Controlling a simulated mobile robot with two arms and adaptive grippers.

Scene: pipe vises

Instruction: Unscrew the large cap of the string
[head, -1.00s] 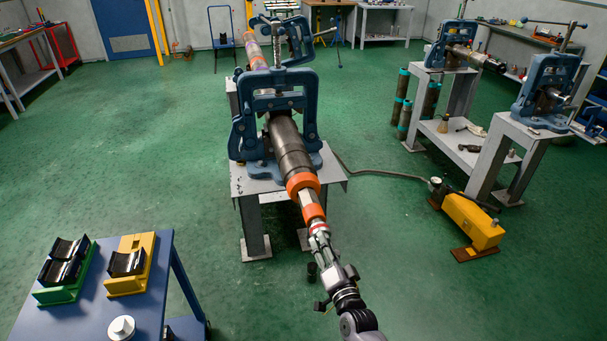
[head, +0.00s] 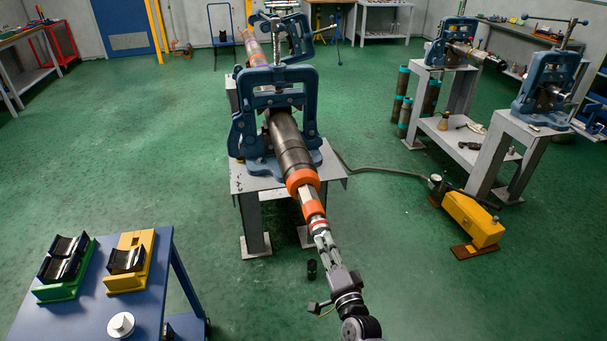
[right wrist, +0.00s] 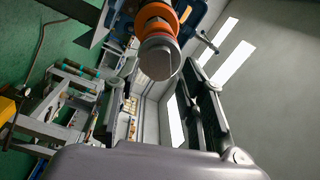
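The string (head: 287,140) is a dark thick pipe clamped in the blue pipe vise (head: 312,100), its near end pointing down toward me. Near that end is a wide orange ring (head: 302,180), then a grey section and a smaller orange ring (head: 313,209). My right gripper (head: 321,232) is in line with the string's near end, very close to it. My left gripper is out of view.
A blue table (head: 75,318) at the lower left holds green (head: 62,290) and yellow (head: 130,280) cradles and a white knob (head: 121,325). A yellow pump (head: 472,220) with a hose stands right on the floor. Two more vises are at the right. Floor at left is open.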

